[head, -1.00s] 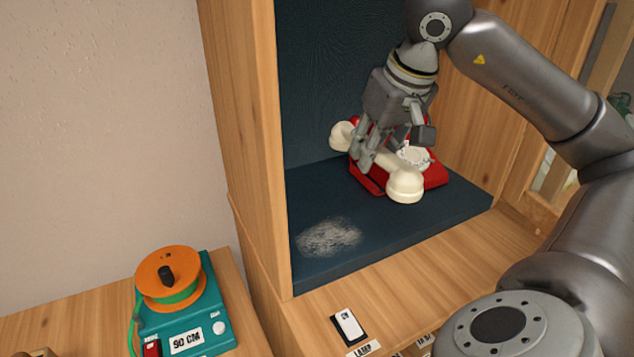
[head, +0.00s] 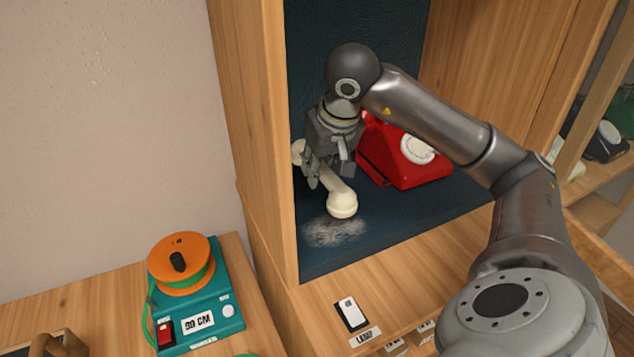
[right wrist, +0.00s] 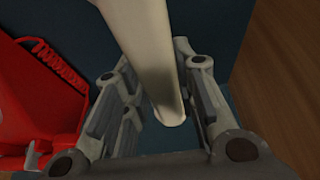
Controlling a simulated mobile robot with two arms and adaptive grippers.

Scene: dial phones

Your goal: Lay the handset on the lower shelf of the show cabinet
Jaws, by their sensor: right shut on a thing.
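My right gripper (head: 326,176) is shut on the cream handset (head: 343,204), around its middle bar. The handset is tilted, with its near end lower in the picture, inside the blue-lined compartment. Whether it touches the compartment floor (head: 400,225) cannot be told. In the right wrist view the handset (right wrist: 155,55) runs between the fingers (right wrist: 158,115). The red dial phone (head: 398,160) stands to the right of the gripper, apart from the handset. At the far right, a cabinet with shelves (head: 590,185) shows in part. My left gripper is not in view.
A pale dusty patch (head: 336,232) lies on the blue floor near the handset. The wooden side wall (head: 258,150) is close on the left. A teal device with an orange reel (head: 180,262) and a white switch (head: 350,312) are lower down. A dark phone (head: 607,140) is at far right.

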